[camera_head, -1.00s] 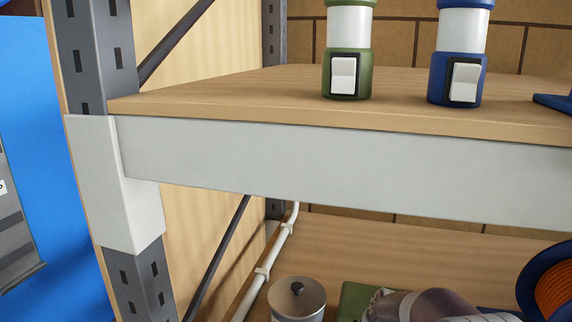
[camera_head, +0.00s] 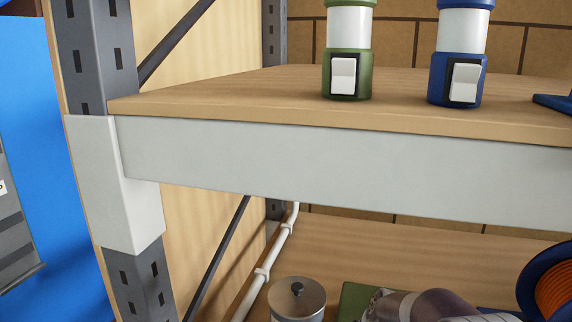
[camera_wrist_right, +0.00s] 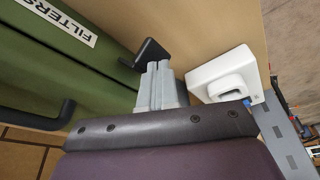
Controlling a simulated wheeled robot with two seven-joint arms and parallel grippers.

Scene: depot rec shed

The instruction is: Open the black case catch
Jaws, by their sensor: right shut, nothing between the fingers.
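A green case (camera_wrist_right: 70,65) with a white "FILTERS" label (camera_wrist_right: 62,20) fills the upper left of the right wrist view. A black catch-like piece (camera_wrist_right: 148,54) sticks out at its right edge. A black handle-like bar (camera_wrist_right: 52,119) is at the lower left. My right gripper (camera_wrist_right: 160,68) is shut and empty, its grey fingertips right by the black piece; I cannot tell whether they touch it. In the head view a green patch (camera_head: 352,300), perhaps this case, shows on the lower shelf, mostly hidden. My left gripper is out of view.
A white block with a rounded opening (camera_wrist_right: 222,76) stands close right of the fingers. In the head view, a lidded metal pot (camera_head: 298,302) and an orange-wound blue reel (camera_head: 553,287) flank the lower shelf area. The pale shelf beam (camera_head: 340,165) crosses above. Green (camera_head: 347,60) and blue (camera_head: 459,60) lanterns stand on top.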

